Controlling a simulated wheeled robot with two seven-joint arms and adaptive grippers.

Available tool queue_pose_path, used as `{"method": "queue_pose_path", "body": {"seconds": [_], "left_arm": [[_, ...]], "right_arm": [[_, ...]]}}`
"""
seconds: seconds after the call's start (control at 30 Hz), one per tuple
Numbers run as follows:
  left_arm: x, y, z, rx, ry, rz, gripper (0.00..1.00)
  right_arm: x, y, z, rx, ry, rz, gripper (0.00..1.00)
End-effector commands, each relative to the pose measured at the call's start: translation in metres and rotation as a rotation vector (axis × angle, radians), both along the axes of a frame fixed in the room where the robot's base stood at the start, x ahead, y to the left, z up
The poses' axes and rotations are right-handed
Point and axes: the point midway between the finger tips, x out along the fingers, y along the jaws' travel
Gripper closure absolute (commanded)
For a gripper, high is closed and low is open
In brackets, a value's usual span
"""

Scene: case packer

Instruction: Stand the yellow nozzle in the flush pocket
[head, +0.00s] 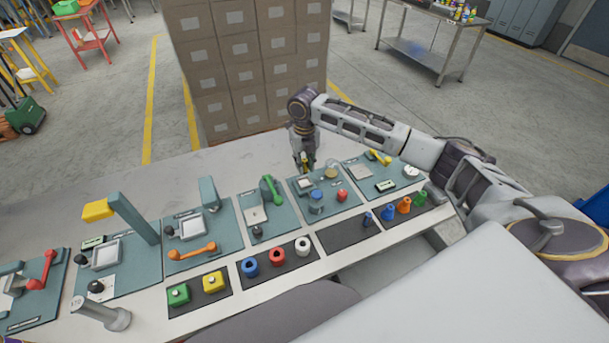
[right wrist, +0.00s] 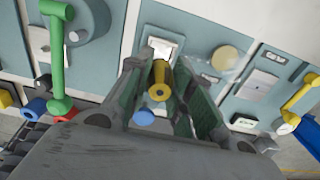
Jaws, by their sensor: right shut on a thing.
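Only a sliver of yellow shows in the head view. A pale square piece (right wrist: 163,47) and a beige disc (right wrist: 205,58) are on the panel beyond the fingertips. I cannot tell which feature is the flush pocket. My left gripper is out of view.
Blue, orange and green nozzles (head: 404,204) stand on a dark mat (head: 347,233) at the front right. Neighbouring teal panels carry a green lever (head: 272,190) and a yellow lever (head: 380,158). Stacked cartons (head: 245,65) stand behind the table. The back left tabletop is clear.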

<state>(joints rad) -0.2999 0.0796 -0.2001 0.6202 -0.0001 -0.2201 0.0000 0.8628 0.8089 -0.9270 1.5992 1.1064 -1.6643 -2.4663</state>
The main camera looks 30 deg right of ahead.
Motion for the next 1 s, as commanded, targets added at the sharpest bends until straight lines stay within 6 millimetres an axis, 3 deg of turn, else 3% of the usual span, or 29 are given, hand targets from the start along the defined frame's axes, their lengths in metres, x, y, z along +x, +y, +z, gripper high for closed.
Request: {"method": "queue_pose_path", "body": {"seconds": [0.53,1.0], "left_arm": [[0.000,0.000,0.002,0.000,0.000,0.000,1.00],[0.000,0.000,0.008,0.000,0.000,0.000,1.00]], "right_arm": [[0.000,0.000,-0.012,0.000,-0.001,0.000,1.00],[0.000,0.000,-0.057,0.000,-0.001,0.000,1.00]]}}
